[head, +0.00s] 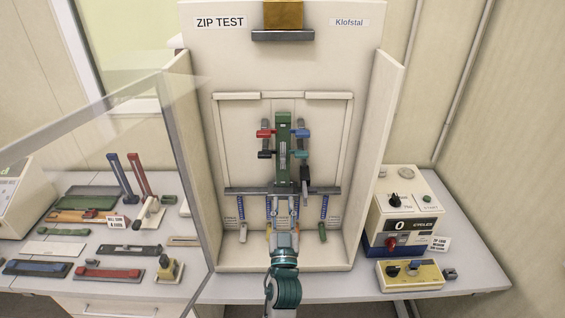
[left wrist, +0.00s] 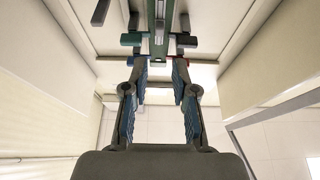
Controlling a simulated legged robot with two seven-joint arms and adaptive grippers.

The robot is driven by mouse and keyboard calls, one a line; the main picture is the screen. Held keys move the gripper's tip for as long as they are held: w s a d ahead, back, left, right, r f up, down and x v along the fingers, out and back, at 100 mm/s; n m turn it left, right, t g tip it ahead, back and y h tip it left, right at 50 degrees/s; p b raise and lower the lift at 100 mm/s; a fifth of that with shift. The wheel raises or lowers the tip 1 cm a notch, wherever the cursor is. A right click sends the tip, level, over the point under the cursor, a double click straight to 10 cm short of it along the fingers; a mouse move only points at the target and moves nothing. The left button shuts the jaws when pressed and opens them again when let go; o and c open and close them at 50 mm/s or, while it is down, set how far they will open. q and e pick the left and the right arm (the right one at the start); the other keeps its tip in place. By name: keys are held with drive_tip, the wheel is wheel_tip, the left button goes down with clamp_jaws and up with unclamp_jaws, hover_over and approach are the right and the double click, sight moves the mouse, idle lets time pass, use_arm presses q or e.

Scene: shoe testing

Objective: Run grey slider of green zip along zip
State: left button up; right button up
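The green zip (head: 283,126) stands upright in the middle of the test rig, with a narrow grey part (head: 283,158) along its centre that looks like the slider. In the left wrist view the zip (left wrist: 158,48) runs down from the top edge, between the lines of my two fingers. My left gripper (head: 283,204) is below the zip's lower end in the head view. In the left wrist view its fingers (left wrist: 158,66) are spread, with nothing seen gripped between them. Exact contact or depth to the slider cannot be told. My right gripper is not in view.
Red (head: 265,134) and blue (head: 302,133) clamps flank the zip, with black and teal ones below. A grey crossbar (head: 240,190) spans the rig. A control box (head: 404,205) stands right. A glass pane (head: 120,140) and a table of samples are left.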

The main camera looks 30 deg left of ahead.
sight(283, 163)
use_arm(q)
drive_tip(key=p+x, duration=0.3)
drive_tip(key=x, duration=0.8)
drive_tip(key=shift+d, duration=0.1)
drive_tip(key=shift+x, duration=0.85)
drive_tip(key=shift+f, duration=0.15)
clamp_jaws()
